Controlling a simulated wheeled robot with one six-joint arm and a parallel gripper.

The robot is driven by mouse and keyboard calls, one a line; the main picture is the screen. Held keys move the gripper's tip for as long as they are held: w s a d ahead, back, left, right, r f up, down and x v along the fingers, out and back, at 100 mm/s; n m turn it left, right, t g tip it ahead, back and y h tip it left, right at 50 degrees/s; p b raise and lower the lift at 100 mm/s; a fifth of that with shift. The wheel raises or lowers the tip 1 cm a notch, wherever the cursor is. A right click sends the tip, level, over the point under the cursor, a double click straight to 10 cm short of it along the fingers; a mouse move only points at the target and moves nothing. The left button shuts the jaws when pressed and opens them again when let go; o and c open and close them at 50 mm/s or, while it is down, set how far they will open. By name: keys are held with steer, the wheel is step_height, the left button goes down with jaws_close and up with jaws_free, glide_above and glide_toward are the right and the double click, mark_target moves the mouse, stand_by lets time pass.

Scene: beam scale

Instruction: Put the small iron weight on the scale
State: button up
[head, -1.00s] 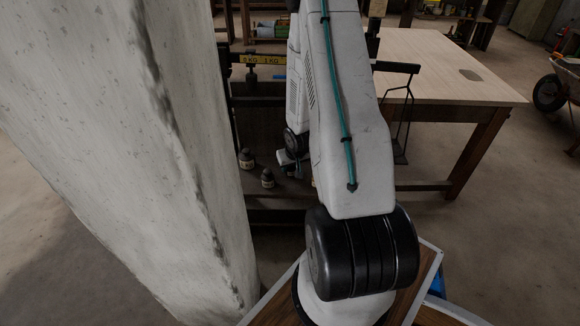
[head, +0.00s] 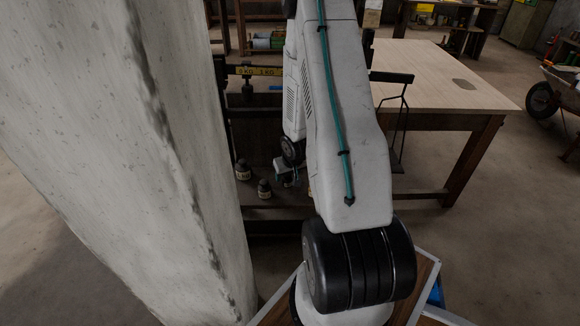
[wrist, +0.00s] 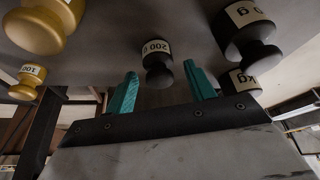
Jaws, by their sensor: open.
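In the wrist view a small dark iron weight (wrist: 157,62) with a white label reading 200 appears between the two teal fingertips of my gripper (wrist: 160,70). The gripper is open, and there is space on both sides of the weight. The weight appears a little beyond the tips, not held. In the head view my gripper (head: 287,178) is partly hidden behind my arm. The scale's beam (head: 258,71) carries a yellow strip, and its hanging frame (head: 400,120) shows right of my arm. The middle of the scale is hidden by my arm.
Larger dark weights (wrist: 247,30) are close to the right fingertip. Brass weights (wrist: 45,25) are at left in the wrist view. Two weights (head: 264,188) show left of my gripper in the head view. A pale pillar (head: 150,170) blocks the left; a wooden table (head: 440,80) stands behind.

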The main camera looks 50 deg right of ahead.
steer(key=s+a+r+h, duration=0.15)
steer(key=a+r, duration=0.25)
steer(key=r, duration=0.5)
steer(key=s+a+r+n+g, duration=0.15)
steer(key=a+r, duration=0.25)
steer(key=r, duration=0.6)
steer(key=s+a+r+h, duration=0.15)
steer(key=a+r, duration=0.25)
steer(key=r, duration=0.5)
steer(key=s+a+r+n+y, duration=0.2)
steer(key=s+a+r, duration=0.3)
steer(key=s+a, duration=0.3)
steer(key=s+a+r+n+g+y, duration=0.1)
steer(key=s+a+r, duration=0.5)
steer(key=a, duration=0.6)
steer(key=s+n+y, duration=0.1)
steer(key=s+y, duration=0.1)
steer(key=shift+s+a+r, duration=0.2)
steer(key=shift+s+a, duration=0.1)
steer(key=shift+s, duration=0.1)
